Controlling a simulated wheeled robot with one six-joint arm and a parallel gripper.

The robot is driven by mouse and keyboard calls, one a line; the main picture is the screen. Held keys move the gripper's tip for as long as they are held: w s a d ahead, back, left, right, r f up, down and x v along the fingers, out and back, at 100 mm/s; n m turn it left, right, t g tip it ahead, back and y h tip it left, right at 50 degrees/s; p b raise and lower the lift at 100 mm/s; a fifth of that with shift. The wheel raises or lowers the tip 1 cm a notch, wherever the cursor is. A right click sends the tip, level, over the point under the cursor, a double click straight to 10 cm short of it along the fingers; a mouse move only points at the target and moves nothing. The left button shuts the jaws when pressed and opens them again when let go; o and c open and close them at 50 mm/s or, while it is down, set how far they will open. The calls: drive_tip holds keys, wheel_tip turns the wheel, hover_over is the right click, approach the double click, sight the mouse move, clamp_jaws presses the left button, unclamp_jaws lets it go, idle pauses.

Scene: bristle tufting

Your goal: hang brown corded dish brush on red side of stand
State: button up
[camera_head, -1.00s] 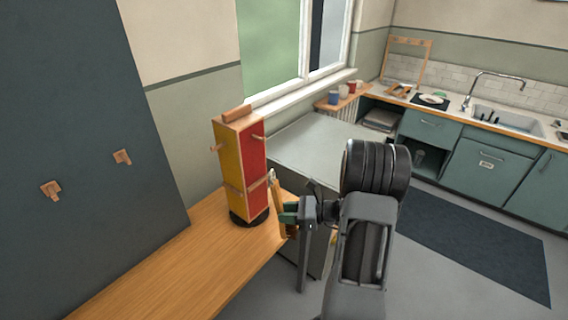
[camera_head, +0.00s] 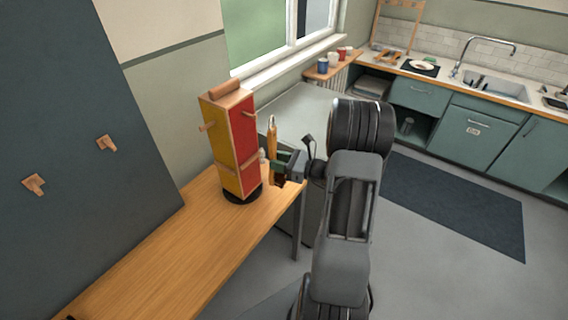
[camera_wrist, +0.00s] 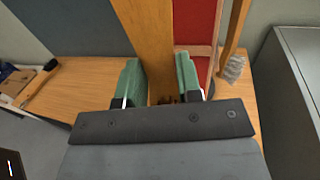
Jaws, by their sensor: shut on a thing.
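The stand (camera_head: 243,150) is a tall block on a dark round base on the wooden bench. A yellow face shows on the left, a red face on the right, with wooden pegs. The red face also shows in the wrist view (camera_wrist: 196,28). My gripper (camera_head: 280,167) is just right of the red face, its green pads shut on the brown dish brush (camera_head: 272,138). The brush's wooden handle stands about upright above the jaws; in the wrist view it fills the space between the pads (camera_wrist: 155,40). Its cord and lower end are unclear.
Another brush with pale bristles (camera_wrist: 235,67) hangs beside the red face in the wrist view. The wooden bench (camera_head: 165,265) is clear in front of the stand. A dark panel with two pegs (camera_head: 60,110) stands left. A grey-topped cabinet (camera_head: 300,108) is behind my gripper.

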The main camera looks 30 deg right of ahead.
drive_tip(key=shift+w+a+f+b, duration=0.25)
drive_tip(key=shift+w+a, duration=0.25)
drive_tip(key=shift+w, duration=0.6)
drive_tip(key=shift+w+a+f+b, duration=0.2)
drive_tip(key=shift+w+a, duration=0.35)
drive_tip(key=shift+w, duration=0.6)
drive_tip(key=shift+w+a+f+b, duration=0.25)
drive_tip(key=shift+w+a, duration=0.25)
drive_tip(key=shift+w, duration=0.6)
drive_tip(key=o, duration=1)
drive_tip(key=shift+v, duration=3.35)
drive_tip(key=shift+s, duration=0.1)
